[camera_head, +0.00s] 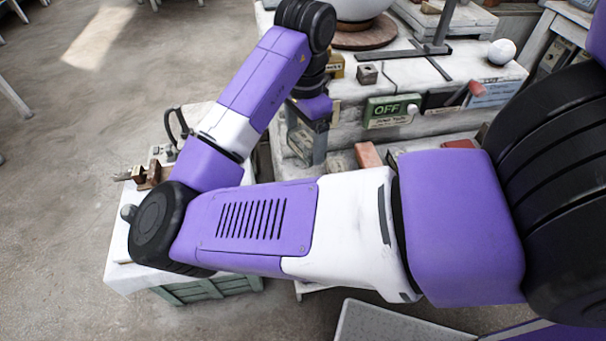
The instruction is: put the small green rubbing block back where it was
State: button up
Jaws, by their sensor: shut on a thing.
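My gripper (308,148) points down at the front edge of the white workbench (440,75), left of the green OFF box. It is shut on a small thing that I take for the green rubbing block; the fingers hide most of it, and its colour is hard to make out. A reddish block (367,155) lies on the lower ledge just right of my gripper.
A green OFF box (391,110) sits at the bench front. A large white sphere (357,8) rests on a brown round board (352,38). A small white sphere (501,51) is at the right. A white-topped side stand (120,270) is partly behind my arm.

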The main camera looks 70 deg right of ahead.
notch_tip(320, 180, down, 12)
jog(key=shift+f+b, duration=0.15)
jog(key=shift+b, duration=0.2)
jog(key=o, duration=1.6)
jog(key=shift+c, duration=0.2)
notch_tip(320, 180, up, 12)
jog(key=shift+r, duration=0.1)
